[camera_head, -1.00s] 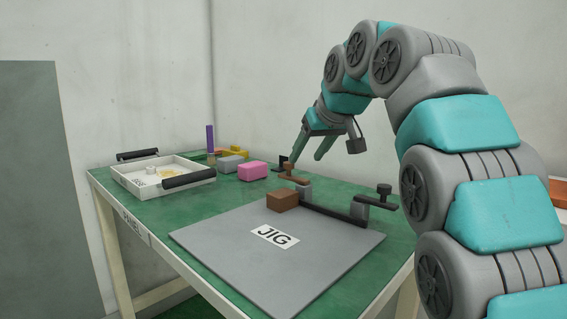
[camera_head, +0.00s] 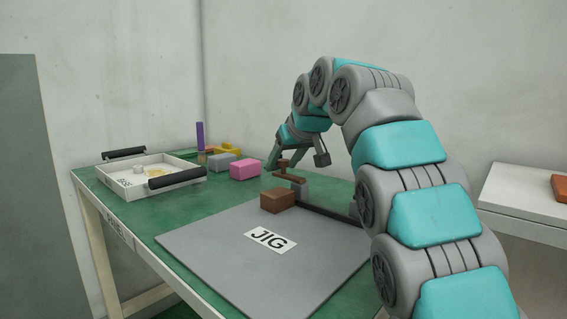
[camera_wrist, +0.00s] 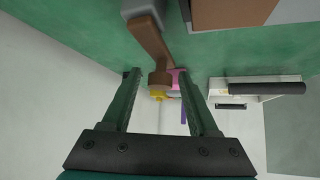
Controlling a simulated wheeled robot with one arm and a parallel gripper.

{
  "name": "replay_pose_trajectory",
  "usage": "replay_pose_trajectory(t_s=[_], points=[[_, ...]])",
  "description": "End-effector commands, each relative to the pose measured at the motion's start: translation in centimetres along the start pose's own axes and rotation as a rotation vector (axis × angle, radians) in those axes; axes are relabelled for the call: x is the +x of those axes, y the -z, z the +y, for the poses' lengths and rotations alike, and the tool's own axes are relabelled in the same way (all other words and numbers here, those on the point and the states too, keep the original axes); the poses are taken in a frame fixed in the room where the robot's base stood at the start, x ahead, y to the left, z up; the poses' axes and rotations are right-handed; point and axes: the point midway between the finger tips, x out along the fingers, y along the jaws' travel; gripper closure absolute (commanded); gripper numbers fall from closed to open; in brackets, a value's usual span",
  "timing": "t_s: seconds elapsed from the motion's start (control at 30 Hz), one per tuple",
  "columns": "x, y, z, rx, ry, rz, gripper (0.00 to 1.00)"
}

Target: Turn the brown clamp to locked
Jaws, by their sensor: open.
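The brown clamp (camera_head: 286,175) stands at the back edge of the grey jig board (camera_head: 205,243), its lever on a grey post with an upright knob at the free end. In the wrist view the brown clamp (camera_wrist: 148,38) reaches down from the top, and its knob lies between my two fingers with space on each side. My gripper (camera_wrist: 158,82) is open and holds nothing. In the head view my gripper (camera_head: 287,161) points down at the clamp's knob. I cannot tell whether a finger touches it.
A brown block (camera_head: 277,201) sits on the jig beside the clamp, against a dark rail (camera_head: 325,215). A pink block (camera_head: 245,169), a grey block (camera_head: 222,162) and a white tray (camera_head: 128,187) with dark handles stand further left on the green table. My arm covers the jig's right side.

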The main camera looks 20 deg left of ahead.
Motion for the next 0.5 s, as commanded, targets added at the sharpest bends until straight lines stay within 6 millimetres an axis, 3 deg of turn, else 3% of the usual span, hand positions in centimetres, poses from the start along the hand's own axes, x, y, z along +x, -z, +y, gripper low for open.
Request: replay_pose_trajectory(t_s=[0.17,0.5], points=[[-0.03,0.03,0.00,0.000,0.000,0.001,0.40],[-0.04,0.03,0.02,0.000,0.000,0.001,0.78]])
